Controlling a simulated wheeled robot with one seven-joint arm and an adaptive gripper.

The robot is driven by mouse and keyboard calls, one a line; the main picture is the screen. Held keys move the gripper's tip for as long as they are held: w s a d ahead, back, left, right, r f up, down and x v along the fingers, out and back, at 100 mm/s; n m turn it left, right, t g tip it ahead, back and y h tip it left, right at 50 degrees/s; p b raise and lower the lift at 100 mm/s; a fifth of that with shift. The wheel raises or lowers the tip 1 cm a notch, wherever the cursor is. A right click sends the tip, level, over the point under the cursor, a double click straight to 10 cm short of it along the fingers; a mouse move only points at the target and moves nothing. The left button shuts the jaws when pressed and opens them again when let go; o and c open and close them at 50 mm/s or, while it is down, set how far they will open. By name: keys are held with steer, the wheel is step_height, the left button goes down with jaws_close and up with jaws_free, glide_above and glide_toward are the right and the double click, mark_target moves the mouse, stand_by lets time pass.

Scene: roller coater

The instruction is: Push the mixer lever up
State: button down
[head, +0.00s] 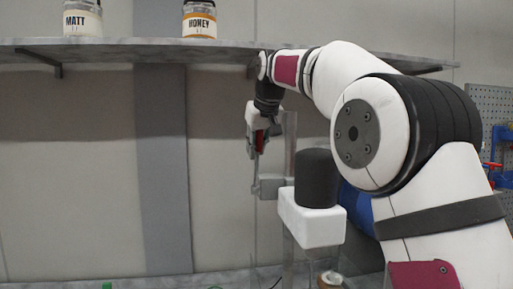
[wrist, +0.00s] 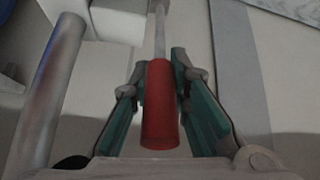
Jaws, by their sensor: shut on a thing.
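The mixer lever has a red cylindrical handle (wrist: 167,105) on a thin grey rod (wrist: 160,32). In the wrist view my gripper (wrist: 158,82) has its green-padded fingers on both sides of the handle, shut on it. In the head view my gripper (head: 258,143) is below the shelf, with a bit of red showing at its fingers. The rod runs down from there to a grey bracket (head: 269,187). My gripper hides much of the handle in the head view.
A grey upright post (head: 290,135) stands close to the right of my gripper. A white block (head: 311,222) with a dark cylinder (head: 317,178) is lower right. Open space lies left.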

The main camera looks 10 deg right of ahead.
steer(key=shift+w, duration=0.1)
steer(key=c, duration=1.6)
jaws_free()
steer(key=shift+f, duration=0.1)
steer(key=shift+c, duration=0.2)
steer(key=v, duration=1.2)
